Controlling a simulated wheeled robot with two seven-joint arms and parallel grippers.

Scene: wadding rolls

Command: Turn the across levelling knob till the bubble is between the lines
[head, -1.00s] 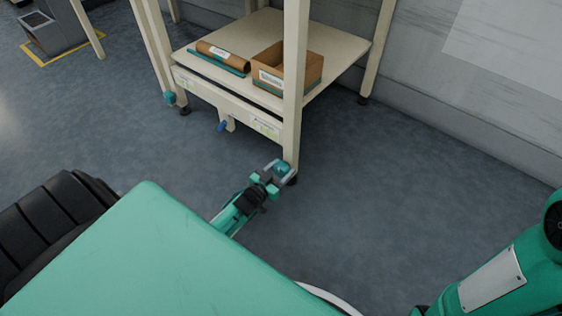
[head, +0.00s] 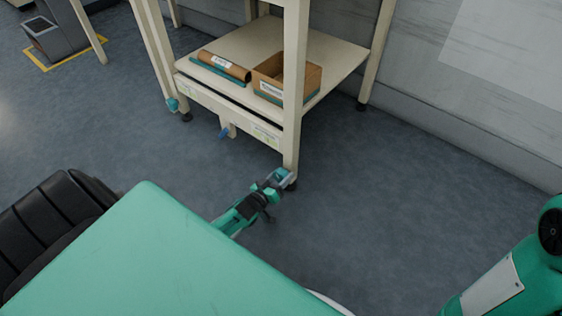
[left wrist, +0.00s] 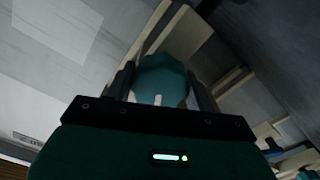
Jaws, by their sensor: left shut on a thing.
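The teal levelling knob (left wrist: 162,80) sits between the two fingers of my left gripper (left wrist: 160,88) in the left wrist view. It is rounded and has a small white mark. In the head view my left gripper (head: 274,182) is shut on this knob low on the near leg (head: 292,130) of a cream table; the gripper mostly hides the knob there. A second teal knob (head: 172,104) shows low on the table's left leg. I cannot make out a bubble or its lines in either view. My right gripper is out of view.
The table's lower shelf (head: 335,55) carries a brown roll (head: 224,65) and an open cardboard box (head: 270,80). A blue-handled part (head: 224,133) hangs under the front rail. A grey unit (head: 52,40) stands far left. The floor right of the table is clear.

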